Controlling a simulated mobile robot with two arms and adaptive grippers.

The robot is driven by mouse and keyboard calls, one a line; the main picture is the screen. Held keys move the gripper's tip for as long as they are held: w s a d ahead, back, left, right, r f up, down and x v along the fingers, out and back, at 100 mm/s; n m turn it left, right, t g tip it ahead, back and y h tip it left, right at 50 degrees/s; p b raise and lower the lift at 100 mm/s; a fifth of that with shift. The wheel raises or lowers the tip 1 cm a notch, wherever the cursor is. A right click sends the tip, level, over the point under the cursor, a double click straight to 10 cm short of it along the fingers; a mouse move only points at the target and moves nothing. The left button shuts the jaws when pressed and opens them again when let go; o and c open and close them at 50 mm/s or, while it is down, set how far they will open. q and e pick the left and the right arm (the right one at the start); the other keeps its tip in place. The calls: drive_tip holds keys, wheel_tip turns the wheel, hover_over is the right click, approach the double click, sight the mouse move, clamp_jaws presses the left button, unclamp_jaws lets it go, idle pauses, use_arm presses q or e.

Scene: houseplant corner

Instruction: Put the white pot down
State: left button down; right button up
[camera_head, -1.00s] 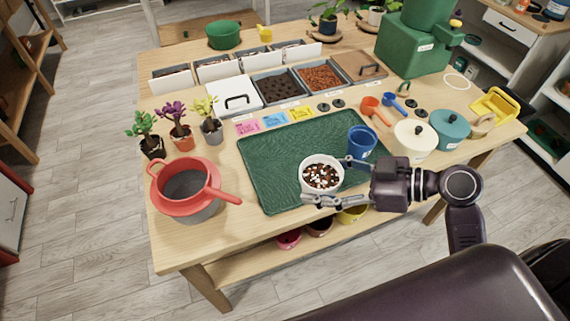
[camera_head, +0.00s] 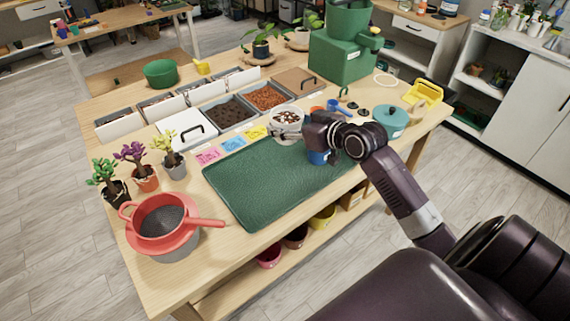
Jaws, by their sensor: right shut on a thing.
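The white pot (camera_head: 286,131), filled with brown mix and white bits, is at the back edge of the green mat (camera_head: 245,185), right of the yellow card. My right gripper (camera_head: 300,127) is shut on the pot's right side, and the pot looks upright. Whether its base touches the surface or hangs just above it, I cannot tell. The gripper and wrist hide part of the blue cup (camera_head: 318,157), which stands on the mat's right part. My left gripper is not in view.
Bins of dark soil (camera_head: 230,113) and reddish pellets (camera_head: 267,97) lie behind the pot. A blue scoop (camera_head: 337,106) and a teal lidded pot (camera_head: 390,121) are to its right. The mat's left and middle are clear.

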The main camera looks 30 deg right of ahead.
drive_tip(key=shift+f, duration=7.7)
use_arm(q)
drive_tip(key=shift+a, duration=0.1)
use_arm(e)
drive_tip(key=shift+f+b, duration=0.15)
drive_tip(key=shift+b, duration=0.2)
drive_tip(key=o, duration=1.2)
drive_tip(key=shift+c, duration=0.2)
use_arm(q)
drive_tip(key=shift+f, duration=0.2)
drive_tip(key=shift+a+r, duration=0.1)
